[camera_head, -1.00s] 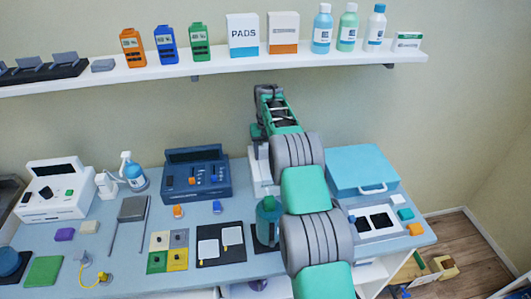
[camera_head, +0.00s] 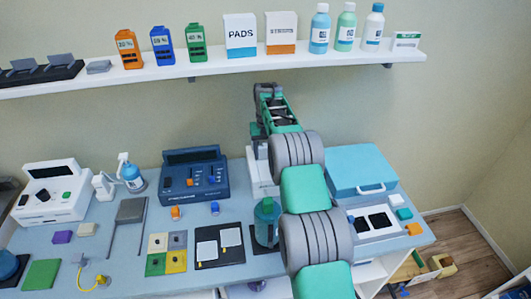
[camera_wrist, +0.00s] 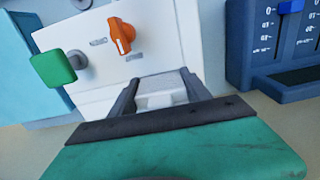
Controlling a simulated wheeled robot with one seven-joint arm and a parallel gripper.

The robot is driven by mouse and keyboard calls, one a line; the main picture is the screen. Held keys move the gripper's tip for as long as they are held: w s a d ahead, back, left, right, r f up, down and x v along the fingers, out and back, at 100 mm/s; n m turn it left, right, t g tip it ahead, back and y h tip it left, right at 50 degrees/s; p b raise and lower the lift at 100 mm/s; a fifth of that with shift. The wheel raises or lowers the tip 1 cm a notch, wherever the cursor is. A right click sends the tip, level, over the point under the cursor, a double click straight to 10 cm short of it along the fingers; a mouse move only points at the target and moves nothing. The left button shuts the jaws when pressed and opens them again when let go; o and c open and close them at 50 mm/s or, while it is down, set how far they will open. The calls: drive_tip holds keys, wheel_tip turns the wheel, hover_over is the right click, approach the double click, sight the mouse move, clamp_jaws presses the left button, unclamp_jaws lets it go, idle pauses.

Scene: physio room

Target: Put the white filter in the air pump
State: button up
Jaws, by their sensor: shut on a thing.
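In the wrist view my gripper (camera_wrist: 158,82) is shut on a small white block-like piece, which looks like the white filter (camera_wrist: 160,90). The fingers stand on either side of it. Beyond it is a white machine, apparently the air pump (camera_wrist: 75,38), with an orange knob (camera_wrist: 122,36) and a green knob (camera_wrist: 54,67). The filter is right in front of the pump's face; I cannot tell whether it touches or sits in a slot. In the head view the pump (camera_head: 256,174) is mostly hidden behind my arm, and my fingertips are hidden.
A dark blue device (camera_head: 195,180) stands left of the pump, and a light blue case (camera_head: 357,165) right of it. A green bottle (camera_head: 266,222) stands close to my arm. A shelf (camera_head: 215,63) with boxes and bottles runs above.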

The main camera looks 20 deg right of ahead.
sight(265, 142)
drive_tip(key=shift+a+r, duration=0.2)
drive_tip(key=shift+r, duration=0.75)
drive_tip(key=shift+w+r, duration=0.1)
drive_tip(key=shift+r, duration=1.45)
